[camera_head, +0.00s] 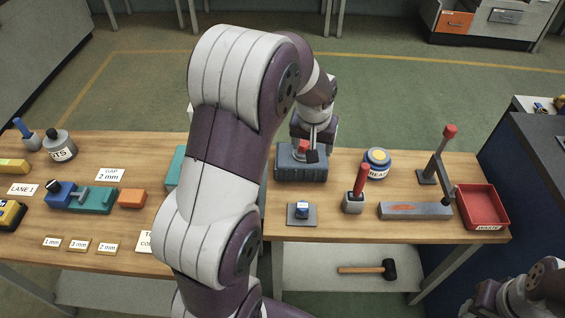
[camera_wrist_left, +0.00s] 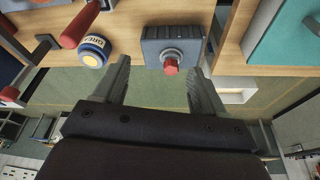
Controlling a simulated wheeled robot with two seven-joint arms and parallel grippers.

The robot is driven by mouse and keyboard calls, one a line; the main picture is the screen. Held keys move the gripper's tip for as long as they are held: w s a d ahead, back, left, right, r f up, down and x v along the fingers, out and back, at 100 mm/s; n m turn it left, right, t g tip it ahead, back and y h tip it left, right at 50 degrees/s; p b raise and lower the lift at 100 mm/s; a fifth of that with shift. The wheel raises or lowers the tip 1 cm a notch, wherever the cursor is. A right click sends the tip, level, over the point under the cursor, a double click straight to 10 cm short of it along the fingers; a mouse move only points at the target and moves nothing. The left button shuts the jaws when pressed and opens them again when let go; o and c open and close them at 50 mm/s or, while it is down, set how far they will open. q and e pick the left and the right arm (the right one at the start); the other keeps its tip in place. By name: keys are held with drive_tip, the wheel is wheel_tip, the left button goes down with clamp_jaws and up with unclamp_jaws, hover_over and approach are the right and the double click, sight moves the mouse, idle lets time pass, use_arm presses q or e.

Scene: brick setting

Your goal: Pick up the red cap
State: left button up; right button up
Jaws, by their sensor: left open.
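The red cap (camera_head: 303,147) sits on a round grey fitting on top of a dark grey ribbed box (camera_head: 290,172), which stands at the back of the table. In the left wrist view the red cap (camera_wrist_left: 171,67) points toward the camera, with the grey box (camera_wrist_left: 160,47) behind it. My left gripper (camera_head: 314,147) is over the box by the cap, partly hidden by its own wrist. In the wrist view its open fingers (camera_wrist_left: 160,70) stand either side of the cap, with gaps on both sides. My right gripper is not in view.
My left arm hides part of the wooden table (camera_head: 340,228).

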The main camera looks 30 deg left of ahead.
use_arm(q)
drive_tip(key=n+y+b, duration=0.1)
drive_tip(key=n+b, duration=0.1)
approach(304, 142)
drive_tip(key=shift+t, duration=0.3)
drive_tip(key=p+x, duration=0.1)
drive_tip(key=x, duration=0.5)
drive_tip(key=p+x, duration=0.1)
drive_tip(key=x, duration=0.3)
drive_tip(key=shift+s+f+p, duration=0.1)
drive_tip(key=shift+s+p, duration=0.25)
drive_tip(key=shift+s, duration=0.05)
drive_tip(key=shift+f, duration=0.2)
drive_tip(key=c, duration=1.3)
drive_tip(key=shift+o, duration=0.2)
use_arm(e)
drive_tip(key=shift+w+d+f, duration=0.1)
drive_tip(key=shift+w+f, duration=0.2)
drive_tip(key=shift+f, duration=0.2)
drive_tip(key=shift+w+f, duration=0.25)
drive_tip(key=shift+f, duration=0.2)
use_arm(q)
drive_tip(key=shift+w+r, duration=0.1)
drive_tip(key=shift+r, duration=0.05)
